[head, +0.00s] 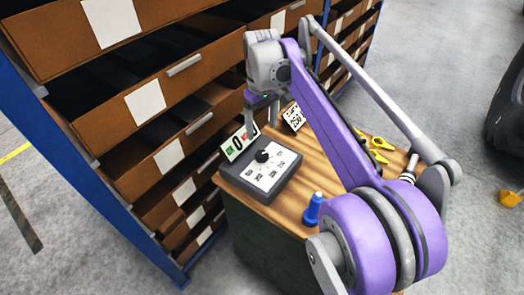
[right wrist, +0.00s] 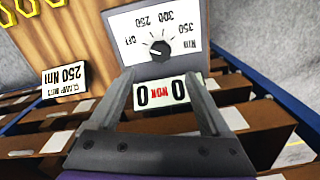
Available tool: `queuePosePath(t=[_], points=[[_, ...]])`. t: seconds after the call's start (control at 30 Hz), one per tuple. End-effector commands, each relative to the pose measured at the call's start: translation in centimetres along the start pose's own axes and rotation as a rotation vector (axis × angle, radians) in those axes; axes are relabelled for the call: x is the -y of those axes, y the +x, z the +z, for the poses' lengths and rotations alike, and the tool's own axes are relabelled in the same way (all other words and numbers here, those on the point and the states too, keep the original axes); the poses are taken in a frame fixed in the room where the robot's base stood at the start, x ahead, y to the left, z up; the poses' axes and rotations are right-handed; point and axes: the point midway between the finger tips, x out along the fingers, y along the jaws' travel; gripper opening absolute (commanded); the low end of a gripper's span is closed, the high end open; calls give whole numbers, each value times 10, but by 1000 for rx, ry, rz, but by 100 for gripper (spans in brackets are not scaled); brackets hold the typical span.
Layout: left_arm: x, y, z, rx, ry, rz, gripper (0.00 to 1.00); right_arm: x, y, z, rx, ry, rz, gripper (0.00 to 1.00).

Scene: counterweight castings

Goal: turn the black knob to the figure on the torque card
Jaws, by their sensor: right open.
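The black knob (head: 263,156) sits on the sloped face of a grey control box (head: 258,187) on a wooden bench top. In the right wrist view the knob (right wrist: 160,50) shows upside down amid the markings OFF, 250, 300 and 350. Its pointer seems to face the OFF side, but is too small to be sure. The torque card (head: 294,117) stands behind the box; in the right wrist view the card (right wrist: 66,81) reads 250 Nm. My right gripper (head: 260,122) is open and empty above and behind the box. Its fingers (right wrist: 158,76) are apart, short of the knob.
A shelf rack with brown bins (head: 165,85) stands close on the left.

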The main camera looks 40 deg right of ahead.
Motion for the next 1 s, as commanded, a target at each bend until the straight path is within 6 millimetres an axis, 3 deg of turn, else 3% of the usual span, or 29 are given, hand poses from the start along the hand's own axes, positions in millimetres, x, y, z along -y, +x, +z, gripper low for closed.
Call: queuePosePath(t=[0.6, 1.0], points=[[0, 7, 6, 5, 0, 0, 50, 0, 96, 0, 1, 0, -1, 81], [0, 7, 7, 5, 0, 0, 50, 0, 106, 0, 0, 0, 0, 81]])
